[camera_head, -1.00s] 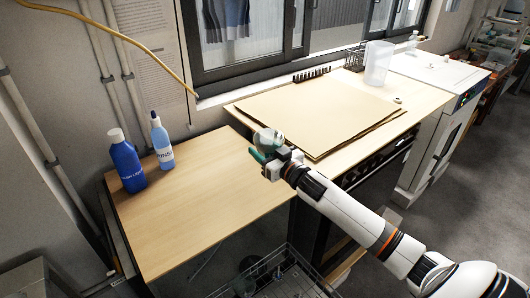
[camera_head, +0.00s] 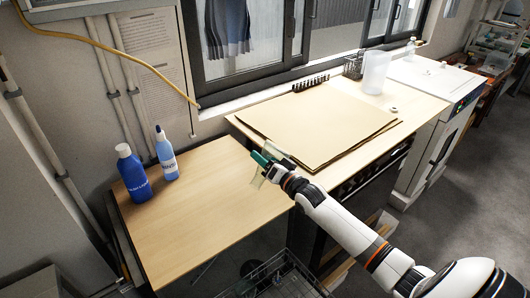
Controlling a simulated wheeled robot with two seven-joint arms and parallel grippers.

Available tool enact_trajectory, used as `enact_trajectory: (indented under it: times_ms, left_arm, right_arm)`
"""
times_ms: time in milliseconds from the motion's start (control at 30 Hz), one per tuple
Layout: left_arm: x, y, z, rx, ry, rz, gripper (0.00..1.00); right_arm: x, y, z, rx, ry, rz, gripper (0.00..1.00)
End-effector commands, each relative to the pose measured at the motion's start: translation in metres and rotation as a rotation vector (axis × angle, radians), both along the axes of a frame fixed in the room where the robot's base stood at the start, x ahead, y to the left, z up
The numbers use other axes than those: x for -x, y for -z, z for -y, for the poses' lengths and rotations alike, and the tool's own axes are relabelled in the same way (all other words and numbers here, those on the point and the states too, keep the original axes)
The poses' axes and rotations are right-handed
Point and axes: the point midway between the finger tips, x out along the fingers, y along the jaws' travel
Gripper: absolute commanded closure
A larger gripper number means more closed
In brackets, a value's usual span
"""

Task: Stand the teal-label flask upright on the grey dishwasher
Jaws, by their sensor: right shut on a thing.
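My right gripper (camera_head: 271,168) is shut on a small clear glass flask (camera_head: 257,181) with a teal-green patch at its upper side. It holds the flask above the right edge of the left wooden top, by the step up to the raised bench. The flask looks tilted, and the gripper partly hides it, so its exact pose is hard to tell. A dark-fronted unit with a pulled-out wire rack (camera_head: 282,272) is below at the bottom edge. I cannot tell whether this is the grey dishwasher. My left gripper is out of view.
Two blue bottles (camera_head: 133,176) (camera_head: 165,155) stand at the back of the left wooden top (camera_head: 205,215), which is otherwise clear. Flat brown boards (camera_head: 325,120) cover much of the raised bench. A clear beaker (camera_head: 375,70) and a white oven (camera_head: 440,85) stand farther right.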

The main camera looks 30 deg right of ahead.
Motion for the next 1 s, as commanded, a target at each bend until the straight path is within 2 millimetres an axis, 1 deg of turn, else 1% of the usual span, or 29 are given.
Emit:
enact_trajectory:
  times_ms: [33,100,333,400,467,567,600,733,833,1000]
  left_arm:
    - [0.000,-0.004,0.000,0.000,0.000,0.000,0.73]
    - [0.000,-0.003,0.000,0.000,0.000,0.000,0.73]
    - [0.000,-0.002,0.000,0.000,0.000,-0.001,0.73]
    - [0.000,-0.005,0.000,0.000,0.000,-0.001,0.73]
    - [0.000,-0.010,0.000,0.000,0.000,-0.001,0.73]
    - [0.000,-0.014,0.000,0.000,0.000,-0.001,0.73]
    - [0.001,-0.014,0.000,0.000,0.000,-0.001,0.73]
    - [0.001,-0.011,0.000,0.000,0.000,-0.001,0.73]
    - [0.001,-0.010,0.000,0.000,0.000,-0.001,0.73]
    - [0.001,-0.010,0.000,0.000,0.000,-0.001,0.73]
  right_arm:
    - [0.000,-0.001,0.000,-0.048,0.000,-0.004,0.74]
    - [0.000,0.000,0.000,-0.080,-0.001,-0.006,0.74]
    - [0.000,0.001,0.000,-0.084,-0.001,-0.006,0.74]
    - [0.000,0.000,0.000,-0.122,-0.002,-0.010,0.74]
    - [0.000,-0.002,0.000,-0.208,-0.001,-0.017,0.74]
    - [0.000,-0.001,0.000,-0.430,0.000,-0.033,0.74]
    - [0.000,0.000,0.000,-0.522,-0.001,-0.040,0.74]
    - [0.000,0.001,0.000,-0.765,-0.001,-0.059,0.74]
    - [0.000,0.001,0.000,-0.853,-0.001,-0.065,0.74]
    - [0.000,0.001,0.000,-0.866,-0.002,-0.067,0.74]
